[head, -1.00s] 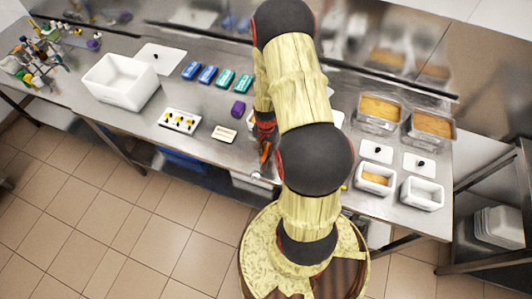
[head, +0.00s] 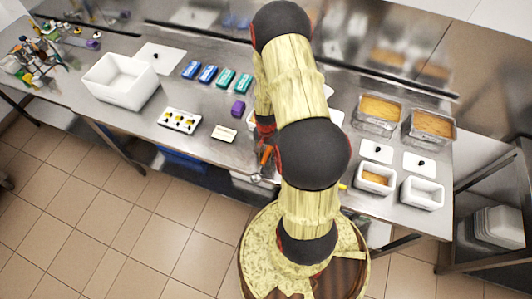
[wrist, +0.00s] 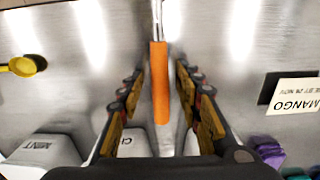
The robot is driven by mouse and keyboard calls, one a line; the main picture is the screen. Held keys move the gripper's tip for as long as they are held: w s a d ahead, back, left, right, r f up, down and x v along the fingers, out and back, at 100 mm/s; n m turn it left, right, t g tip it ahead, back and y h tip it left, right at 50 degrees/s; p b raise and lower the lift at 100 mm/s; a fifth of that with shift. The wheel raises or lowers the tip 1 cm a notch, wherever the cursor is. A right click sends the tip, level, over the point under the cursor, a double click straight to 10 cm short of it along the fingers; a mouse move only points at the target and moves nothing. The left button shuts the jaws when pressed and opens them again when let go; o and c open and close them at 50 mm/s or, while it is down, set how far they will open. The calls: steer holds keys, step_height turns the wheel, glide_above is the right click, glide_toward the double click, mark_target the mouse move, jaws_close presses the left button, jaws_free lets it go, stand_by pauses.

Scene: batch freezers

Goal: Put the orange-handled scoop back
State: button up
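The orange-handled scoop (wrist: 160,85) lies on the steel counter in the wrist view, its handle upright in the picture and its metal shank running to the top edge. My gripper (wrist: 160,72) is open, with one finger on each side of the handle and visible gaps between. I cannot tell how far the fingertips are above the counter. In the head view the orange handle of the scoop (head: 266,156) shows beside my arm at the counter's front edge. My gripper is mostly hidden behind my arm there.
A yellow scoop (wrist: 25,66) lies at left in the wrist view. A MANGO card (wrist: 295,108) is at right. A white tub marked MINT (wrist: 38,148) is at lower left. In the head view, a white tray with several yellow-and-black items (head: 180,120) and a white bin (head: 120,82) stand left.

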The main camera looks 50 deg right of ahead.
step_height(320, 180, up, 12)
step_height(320, 180, up, 14)
steer(key=n+t, duration=0.1)
steer(key=n, duration=0.3)
glide_above(266, 154)
steer(key=w+a, duration=0.4)
steer(key=a, duration=0.2)
steer(key=s+a+r+n+t, duration=0.1)
steer(key=s+a+r+n, duration=0.15)
steer(key=a+r, duration=0.45)
steer(key=s+a+r+n+t, duration=0.25)
steer(key=a+r, duration=0.25)
steer(key=r, duration=0.4)
steer(key=s+a+r+n, duration=0.4)
steer(key=s+a+r, duration=0.2)
steer(key=s+a, duration=0.1)
steer(key=shift+s+n+t, duration=0.3)
steer(key=shift+s+t, duration=0.05)
steer(key=shift+t, duration=0.1)
steer(key=shift+a, duration=0.1)
